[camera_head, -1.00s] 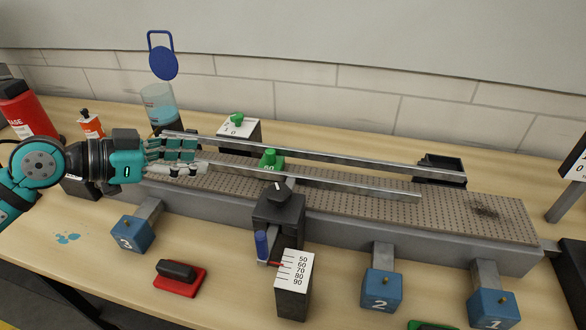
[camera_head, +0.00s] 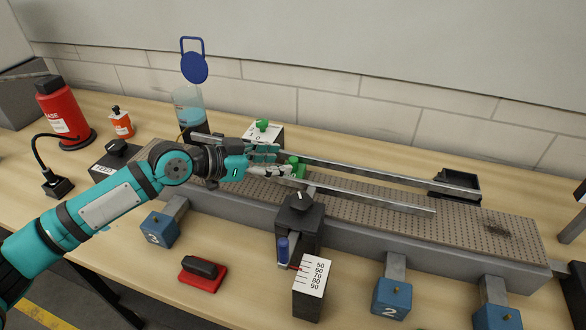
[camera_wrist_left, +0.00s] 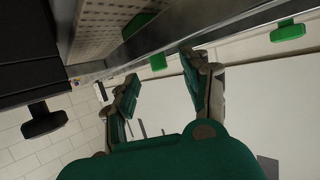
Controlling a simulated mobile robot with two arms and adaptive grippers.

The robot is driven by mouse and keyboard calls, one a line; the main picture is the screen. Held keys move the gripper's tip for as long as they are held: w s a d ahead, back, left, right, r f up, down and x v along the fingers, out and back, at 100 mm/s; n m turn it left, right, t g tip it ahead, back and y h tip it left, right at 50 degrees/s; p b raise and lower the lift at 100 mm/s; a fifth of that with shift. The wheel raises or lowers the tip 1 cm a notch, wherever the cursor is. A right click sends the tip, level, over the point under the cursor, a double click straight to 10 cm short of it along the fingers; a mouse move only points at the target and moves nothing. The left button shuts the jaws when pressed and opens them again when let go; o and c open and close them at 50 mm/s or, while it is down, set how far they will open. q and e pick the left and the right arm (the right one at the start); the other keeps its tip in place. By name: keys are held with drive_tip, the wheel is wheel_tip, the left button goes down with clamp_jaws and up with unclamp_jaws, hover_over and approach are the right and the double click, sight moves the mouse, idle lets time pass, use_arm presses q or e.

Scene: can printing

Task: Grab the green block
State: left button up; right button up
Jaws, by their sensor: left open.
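The green block (camera_head: 299,166) sits on the perforated bed between the two metal rails in the head view. My left gripper (camera_head: 286,162) comes from the left between the rails, fingers open and close to the block's left side. They partly cover it, and I cannot tell whether they touch it. In the left wrist view the two fingers of my left gripper (camera_wrist_left: 163,78) are spread apart. A small green piece (camera_wrist_left: 158,62) shows just beyond and between their tips, perhaps the block. My right gripper is not in view.
Metal rails (camera_head: 375,195) flank the gripper. A black box with a knob (camera_head: 299,215) stands in front. A white-faced box with a green knob (camera_head: 263,126) is behind, near the blue liquid bottle (camera_head: 189,108). Another green piece (camera_wrist_left: 288,30) shows in the left wrist view.

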sight(287, 161)
use_arm(q)
drive_tip(key=x, duration=0.3)
drive_tip(key=shift+d+f+p, duration=0.1)
drive_tip(key=shift+d+p, duration=0.1)
drive_tip(key=shift+p, duration=0.1)
drive_tip(key=shift+a, duration=0.1)
clamp_jaws()
